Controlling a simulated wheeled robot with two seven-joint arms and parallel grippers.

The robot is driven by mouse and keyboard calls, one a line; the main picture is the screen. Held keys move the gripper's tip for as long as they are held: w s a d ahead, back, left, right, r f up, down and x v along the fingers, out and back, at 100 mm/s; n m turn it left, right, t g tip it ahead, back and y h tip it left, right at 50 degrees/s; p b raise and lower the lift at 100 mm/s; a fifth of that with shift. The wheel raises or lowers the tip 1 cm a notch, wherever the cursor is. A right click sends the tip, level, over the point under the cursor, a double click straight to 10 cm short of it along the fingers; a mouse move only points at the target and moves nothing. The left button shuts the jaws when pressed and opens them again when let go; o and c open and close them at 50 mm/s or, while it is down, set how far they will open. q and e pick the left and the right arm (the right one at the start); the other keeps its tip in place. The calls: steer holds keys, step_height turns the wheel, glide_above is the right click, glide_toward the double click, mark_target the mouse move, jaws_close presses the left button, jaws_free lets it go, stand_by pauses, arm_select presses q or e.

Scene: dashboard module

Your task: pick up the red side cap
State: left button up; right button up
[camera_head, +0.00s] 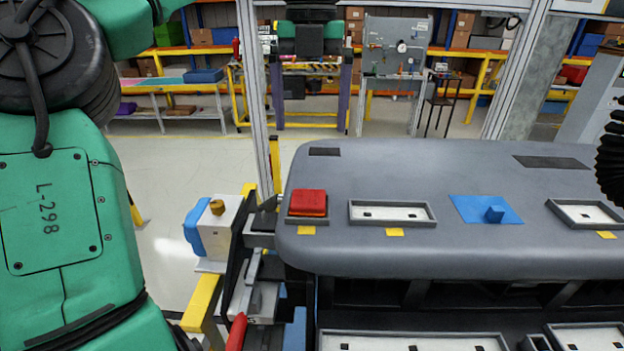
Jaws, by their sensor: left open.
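The red side cap (307,203) is a small red block lying in a shallow grey tray at the left end of the grey dashboard (420,163). My left arm fills the left side of the head view in green. Dark parts that look like my left gripper (264,206) show just left of the cap, mixed with fixture parts. It looks open and apart from the cap; its fingertips are hard to make out. My right gripper is out of view.
A white tray (391,213), a blue pad with a block (487,210) and another tray (585,214) lie right of the cap. A white-and-blue block (212,228) and a red handle (237,332) stand left of the dashboard. Its upper middle is clear.

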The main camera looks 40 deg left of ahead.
arm_select(q)
glide_above(308, 197)
steer(key=f, duration=0.5)
steer(key=shift+s+d+f, duration=0.35)
steer(key=shift+s, duration=0.05)
steer(key=f, duration=0.2)
steer(key=f+p, duration=0.1)
steer(key=f, duration=0.1)
steer(key=w+f, duration=0.1)
steer(key=f, duration=0.2)
steer(key=shift+a+p, duration=0.35)
steer(key=shift+p, duration=0.05)
steer(key=shift+s+f, duration=0.1)
steer(key=shift+f, duration=0.15)
steer(key=c, duration=1.3)
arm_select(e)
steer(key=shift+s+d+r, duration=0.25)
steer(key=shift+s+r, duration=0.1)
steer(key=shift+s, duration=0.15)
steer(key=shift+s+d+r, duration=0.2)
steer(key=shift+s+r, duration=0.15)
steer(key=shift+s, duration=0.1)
